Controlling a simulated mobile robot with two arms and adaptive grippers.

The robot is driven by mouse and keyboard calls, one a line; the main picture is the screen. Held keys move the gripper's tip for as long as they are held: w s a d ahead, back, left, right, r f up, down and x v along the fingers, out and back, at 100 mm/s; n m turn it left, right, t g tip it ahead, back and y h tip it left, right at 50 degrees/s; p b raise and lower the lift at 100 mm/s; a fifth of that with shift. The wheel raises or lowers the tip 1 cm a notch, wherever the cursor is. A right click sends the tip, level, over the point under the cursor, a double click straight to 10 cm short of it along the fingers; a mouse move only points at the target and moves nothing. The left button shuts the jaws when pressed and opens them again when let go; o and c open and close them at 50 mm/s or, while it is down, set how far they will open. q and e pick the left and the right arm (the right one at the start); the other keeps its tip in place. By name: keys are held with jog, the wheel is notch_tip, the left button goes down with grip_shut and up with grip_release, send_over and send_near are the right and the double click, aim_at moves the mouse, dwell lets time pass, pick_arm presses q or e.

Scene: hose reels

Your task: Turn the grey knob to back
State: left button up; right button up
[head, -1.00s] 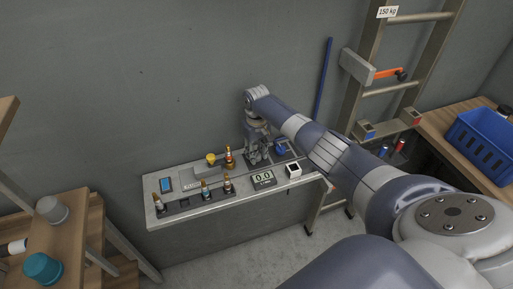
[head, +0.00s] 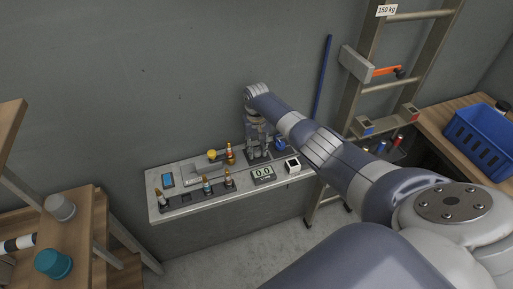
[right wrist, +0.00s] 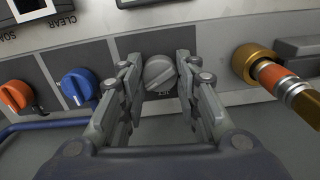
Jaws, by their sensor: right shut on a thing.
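The grey knob (right wrist: 160,74) is on a panel in the middle of the right wrist view. Its pointer ridge is tilted in the picture, and small lettering below it is too small to read. My right gripper (right wrist: 158,70) has one finger on each side of the knob and is shut on it. In the head view my right gripper (head: 257,153) is over the back of the grey bench (head: 190,207), and hides the knob there. My left gripper is not in view.
A blue knob (right wrist: 79,86) and an orange knob (right wrist: 16,96) sit left of the grey one. A brass hose fitting (right wrist: 255,64) is close on the right. The bench carries a display (head: 263,173). A ladder (head: 355,100) stands at the right.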

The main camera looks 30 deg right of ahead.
aim_at(257, 149)
jog(key=shift+w+r, duration=0.1)
jog(key=shift+w, duration=0.05)
jog(key=o, duration=1)
jog(key=shift+c, duration=0.2)
jog(key=shift+o, duration=0.6)
notch_tip(257, 149, up, 12)
